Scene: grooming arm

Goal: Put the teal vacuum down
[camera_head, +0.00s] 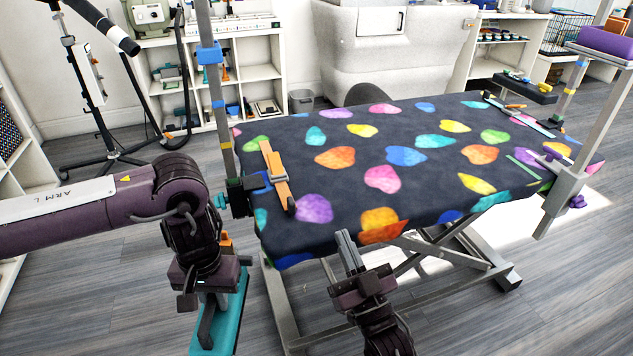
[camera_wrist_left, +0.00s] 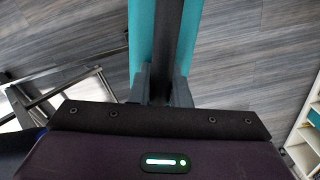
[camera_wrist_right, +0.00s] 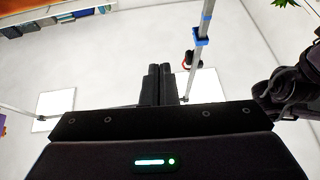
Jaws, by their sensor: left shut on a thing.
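The teal vacuum (camera_head: 234,308) is at the lower left in the head view, beside the near left corner of the grooming table. My left gripper (camera_head: 208,292) is shut on its dark handle, pointing down. In the left wrist view the dark handle (camera_wrist_left: 166,35) sits between the fingers (camera_wrist_left: 163,88), with the teal body (camera_wrist_left: 140,45) behind it and the floor beyond. I cannot tell whether the vacuum touches the floor. My right gripper (camera_head: 346,250) points up in front of the table's near edge; its fingers (camera_wrist_right: 159,84) are together and empty.
The grooming table (camera_head: 330,225) has a dark cover with bright petal shapes. An orange tool (camera_head: 276,177) lies near its left edge, by an upright post (camera_head: 217,90). A tripod stand (camera_head: 100,100) and white shelf (camera_head: 262,60) stand behind. The floor (camera_head: 110,285) at left is bare.

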